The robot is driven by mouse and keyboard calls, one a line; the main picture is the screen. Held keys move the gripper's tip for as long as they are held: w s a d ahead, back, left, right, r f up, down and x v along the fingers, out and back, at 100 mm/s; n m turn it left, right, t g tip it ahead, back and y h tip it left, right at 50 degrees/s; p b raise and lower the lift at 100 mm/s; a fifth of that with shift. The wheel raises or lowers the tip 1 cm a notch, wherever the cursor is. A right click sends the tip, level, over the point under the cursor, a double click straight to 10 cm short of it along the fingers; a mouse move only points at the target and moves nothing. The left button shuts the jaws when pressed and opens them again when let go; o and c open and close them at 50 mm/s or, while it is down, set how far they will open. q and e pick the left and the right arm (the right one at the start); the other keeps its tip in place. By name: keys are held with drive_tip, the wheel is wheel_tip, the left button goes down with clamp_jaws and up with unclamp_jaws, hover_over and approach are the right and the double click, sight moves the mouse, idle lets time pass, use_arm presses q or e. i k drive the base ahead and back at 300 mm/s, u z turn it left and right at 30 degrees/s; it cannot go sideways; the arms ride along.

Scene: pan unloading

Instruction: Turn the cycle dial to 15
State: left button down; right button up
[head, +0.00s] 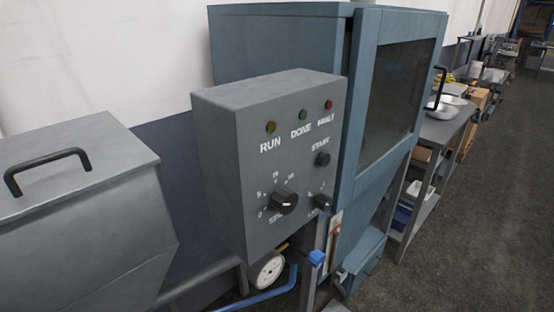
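A grey control box (267,150) stands in the middle of the head view. A large black dial (284,202) sits low on its front, with small white numbers around it. One number above the dial looks like 15. A pale mark shows on the dial's right side, but I cannot tell for sure which number it points to. The lettering below the dial is partly hidden by the dial and looks like SEC. A smaller black knob (322,202) sits to the right. A black START button (322,159) is above that knob. Neither gripper is in view.
RUN, DONE and FAULT lamps top the box. A blue-grey cabinet (362,180) with a dark window stands behind it. A grey lidded bin (75,220) is at left. A gauge (267,270) and blue pipe (262,299) are below. Floor is clear at right.

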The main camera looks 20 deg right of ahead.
sight(283, 200)
drive_tip(key=z, duration=1.55)
drive_tip(key=k, duration=0.75)
drive_tip(key=u, duration=1.55)
